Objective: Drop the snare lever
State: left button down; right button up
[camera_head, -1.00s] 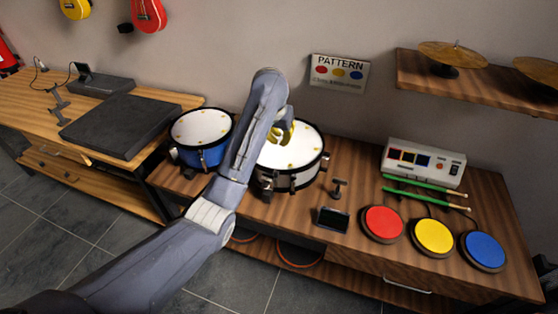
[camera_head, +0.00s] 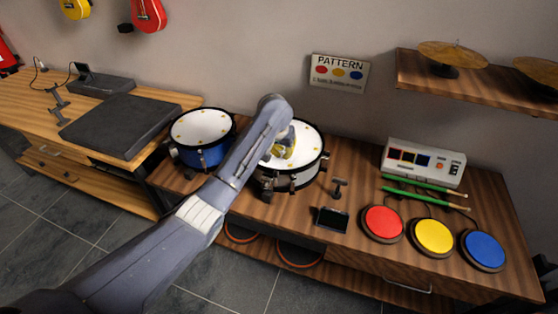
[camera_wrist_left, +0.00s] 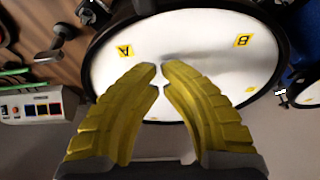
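A white-headed snare drum (camera_head: 304,150) stands on the wooden bench, with metal fittings on its rim and shell. A metal fitting (camera_head: 325,158) sticks out at its right side; I cannot tell for sure whether this is the snare lever. My left gripper (camera_head: 284,156) is above the drum head, with the arm crossing the drum's left part. In the left wrist view, the yellow fingertips (camera_wrist_left: 161,70) nearly meet over the white drum head (camera_wrist_left: 200,60), with nothing seen between them. Dark fittings (camera_wrist_left: 92,12) show at the rim there. My right gripper is not in view.
A blue drum (camera_head: 202,155) stands left of the snare drum. To the right are a small metal stand (camera_head: 339,187), a dark small screen (camera_head: 331,220), red (camera_head: 382,222), yellow (camera_head: 433,236) and blue (camera_head: 484,249) pads, green sticks (camera_head: 425,197) and a control box (camera_head: 424,163).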

aim_at(280, 164)
pick_arm(q)
jog(key=shift+f, duration=0.4)
jog(key=shift+s+a, duration=0.35)
jog(key=shift+s, duration=0.55)
jog(key=shift+s+a, duration=0.3)
jog(key=shift+s, duration=0.6)
jog(key=shift+s+r, duration=0.1)
jog(key=shift+s, duration=0.1)
jog(key=shift+s+a+r+t, duration=0.1)
jog(key=shift+s+t, duration=0.05)
jog(key=shift+t, duration=0.35)
